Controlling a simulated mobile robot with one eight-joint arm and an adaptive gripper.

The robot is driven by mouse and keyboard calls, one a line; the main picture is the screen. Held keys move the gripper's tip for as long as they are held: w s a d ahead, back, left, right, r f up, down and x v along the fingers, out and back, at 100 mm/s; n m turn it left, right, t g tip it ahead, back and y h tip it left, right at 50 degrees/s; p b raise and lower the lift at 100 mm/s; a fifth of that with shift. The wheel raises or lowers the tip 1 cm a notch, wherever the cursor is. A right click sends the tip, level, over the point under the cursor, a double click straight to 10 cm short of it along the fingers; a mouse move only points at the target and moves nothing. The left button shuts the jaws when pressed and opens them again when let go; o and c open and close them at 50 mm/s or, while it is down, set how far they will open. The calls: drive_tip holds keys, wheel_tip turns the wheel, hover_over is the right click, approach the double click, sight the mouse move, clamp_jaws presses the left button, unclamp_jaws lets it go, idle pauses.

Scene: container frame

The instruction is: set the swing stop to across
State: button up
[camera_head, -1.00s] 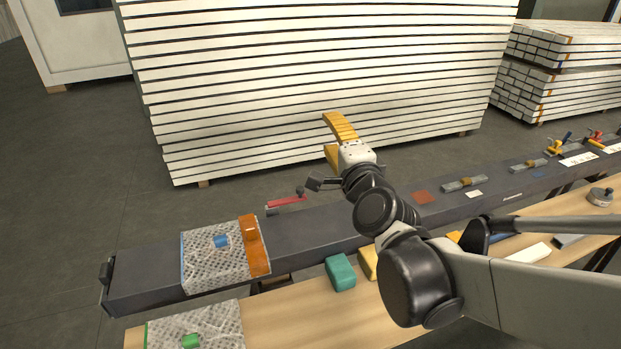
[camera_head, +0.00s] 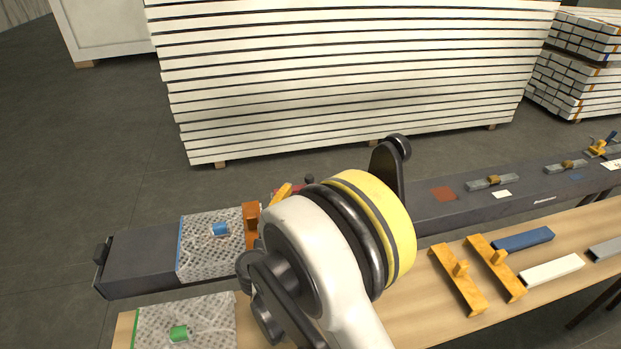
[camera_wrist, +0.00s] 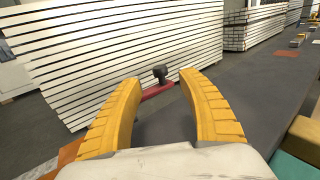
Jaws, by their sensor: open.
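A red lever with a black knob, which looks like the swing stop (camera_wrist: 154,92), sits at the far edge of the dark beam. In the wrist view it lies roughly along that edge, between my fingertips in the picture, with the black knob above it. In the head view only a bit of its red (camera_head: 291,188) shows; my arm hides the rest. My gripper (camera_wrist: 158,80) is open and empty, its two yellow fingers spread on either side of the lever in the picture. A gap to the lever seems to remain; contact cannot be seen.
A wooden bench (camera_head: 420,318) in front holds yellow pieces (camera_head: 458,280), a blue bar (camera_head: 523,240) and a white bar (camera_head: 552,270). Stacked white panels (camera_head: 340,80) stand behind.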

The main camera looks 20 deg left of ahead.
sight(307, 181)
drive_tip(key=w+b, duration=0.1)
drive_tip(key=w, duration=0.6)
drive_tip(key=shift+w+d+b, duration=0.1)
drive_tip(key=shift+w+b, duration=0.1)
drive_tip(key=shift+b, duration=0.15)
clamp_jaws()
